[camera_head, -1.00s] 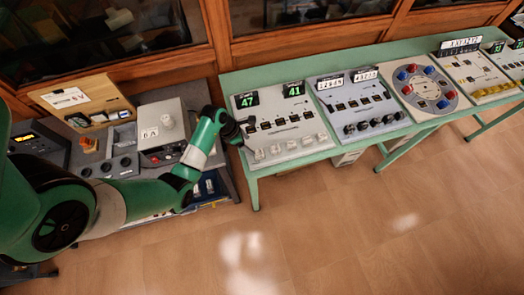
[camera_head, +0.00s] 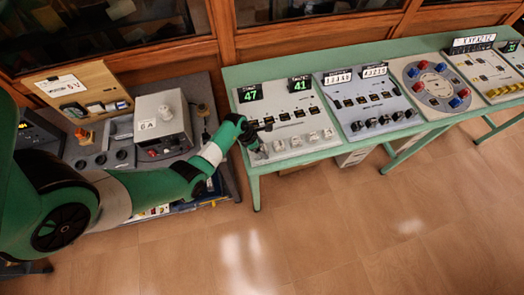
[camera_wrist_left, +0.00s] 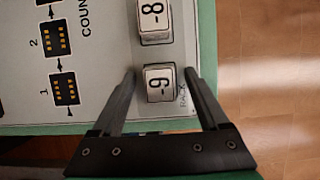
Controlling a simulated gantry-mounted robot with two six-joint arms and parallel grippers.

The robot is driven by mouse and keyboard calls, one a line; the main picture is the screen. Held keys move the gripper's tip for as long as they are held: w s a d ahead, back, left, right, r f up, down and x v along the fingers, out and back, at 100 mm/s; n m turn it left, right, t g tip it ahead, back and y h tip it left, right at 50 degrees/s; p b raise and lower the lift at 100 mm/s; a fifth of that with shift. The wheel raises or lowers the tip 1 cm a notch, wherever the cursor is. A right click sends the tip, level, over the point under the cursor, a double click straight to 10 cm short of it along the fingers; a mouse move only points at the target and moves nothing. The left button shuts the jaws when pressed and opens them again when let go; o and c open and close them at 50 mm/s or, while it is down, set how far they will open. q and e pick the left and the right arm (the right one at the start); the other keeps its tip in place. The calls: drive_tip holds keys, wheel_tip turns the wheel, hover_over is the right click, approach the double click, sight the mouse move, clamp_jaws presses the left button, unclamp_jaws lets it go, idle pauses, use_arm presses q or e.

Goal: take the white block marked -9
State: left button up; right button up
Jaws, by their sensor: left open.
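The white block marked -9 (camera_wrist_left: 159,83) stands on the light panel in the left wrist view, at the near end of a row. My left gripper (camera_wrist_left: 160,72) is open, with one finger on each side of this block and a visible gap at both sides. I cannot tell whether the fingers are low enough to reach around it. In the head view my left gripper (camera_head: 260,140) is over the left end of the row of white blocks on the panel (camera_head: 290,120) and partly hides that end. My right gripper is not in view.
A white block marked -8 (camera_wrist_left: 154,22) stands just beyond the -9 block. More white blocks (camera_head: 296,142) continue the row to the right. Number displays (camera_head: 250,93) stand at the panel's back. The green table (camera_head: 255,185) ends close to the block, with open floor beyond.

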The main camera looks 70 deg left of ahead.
sight(265, 146)
use_arm(q)
clamp_jaws()
idle(0.3)
drive_tip(key=shift+r, duration=0.2)
drive_tip(key=shift+r+p, duration=0.3)
drive_tip(key=shift+r, duration=0.05)
wheel_tip(265, 146, up, 3)
drive_tip(key=shift+f+p, duration=0.1)
drive_tip(key=shift+p, duration=0.65)
drive_tip(key=s+d+r+p, duration=0.9)
drive_tip(key=d+p, duration=0.1)
drive_tip(key=p, duration=0.7)
drive_tip(key=shift+d+r, duration=0.15)
drive_tip(key=shift+d, duration=0.15)
